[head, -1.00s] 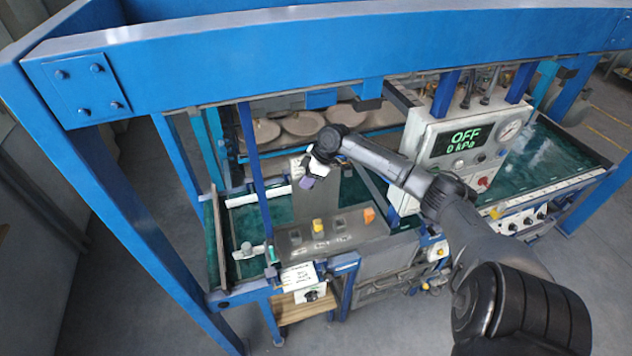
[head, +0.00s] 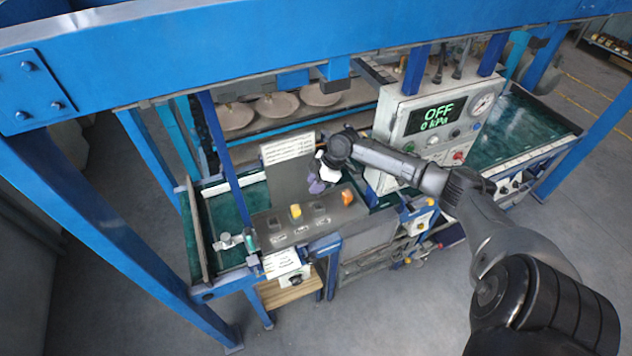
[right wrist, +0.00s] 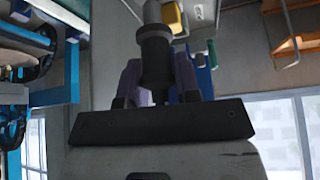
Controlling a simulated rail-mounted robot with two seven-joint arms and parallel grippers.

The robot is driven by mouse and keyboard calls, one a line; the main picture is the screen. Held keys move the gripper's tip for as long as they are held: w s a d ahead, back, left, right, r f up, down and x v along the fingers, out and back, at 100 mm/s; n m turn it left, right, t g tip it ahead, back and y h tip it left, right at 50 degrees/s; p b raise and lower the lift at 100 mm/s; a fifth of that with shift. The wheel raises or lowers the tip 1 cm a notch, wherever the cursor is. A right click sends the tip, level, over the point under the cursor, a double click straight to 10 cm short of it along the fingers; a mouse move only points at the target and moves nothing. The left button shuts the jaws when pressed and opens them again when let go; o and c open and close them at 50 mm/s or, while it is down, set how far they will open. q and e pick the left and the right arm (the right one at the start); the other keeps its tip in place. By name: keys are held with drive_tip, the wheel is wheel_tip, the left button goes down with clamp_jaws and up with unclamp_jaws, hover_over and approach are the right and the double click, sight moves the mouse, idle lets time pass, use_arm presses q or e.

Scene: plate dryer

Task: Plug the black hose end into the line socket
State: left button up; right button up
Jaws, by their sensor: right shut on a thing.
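My right gripper (head: 318,184) has purple fingers and hangs above the grey button console, in front of a grey upright plate. In the right wrist view the fingers (right wrist: 157,82) are shut on the black hose end (right wrist: 155,60), a dark ribbed cylinder with a grey tip pointing away from the gripper. In the head view the hose end is too small and too hidden by the gripper to make out. I cannot pick out the line socket for certain in either view. My left gripper is not in view.
The button console (head: 275,232) has yellow and orange buttons. A control box (head: 425,128) reads OFF, 0 kPa, with a gauge beside the display. A blue beam (head: 300,55) crosses the top. Plates (head: 277,105) lie on the rack behind. A green tray (head: 515,130) is at the right.

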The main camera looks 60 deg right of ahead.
sight(317, 196)
drive_tip(key=shift+f+b, duration=0.95)
drive_tip(key=shift+f, duration=0.2)
drive_tip(key=shift+f+b, duration=0.9)
drive_tip(key=shift+f, duration=0.1)
drive_tip(key=shift+f+b, duration=0.6)
drive_tip(key=shift+f, duration=0.7)
drive_tip(key=shift+f+b, duration=0.4)
drive_tip(key=shift+f, duration=0.15)
drive_tip(key=o, duration=1)
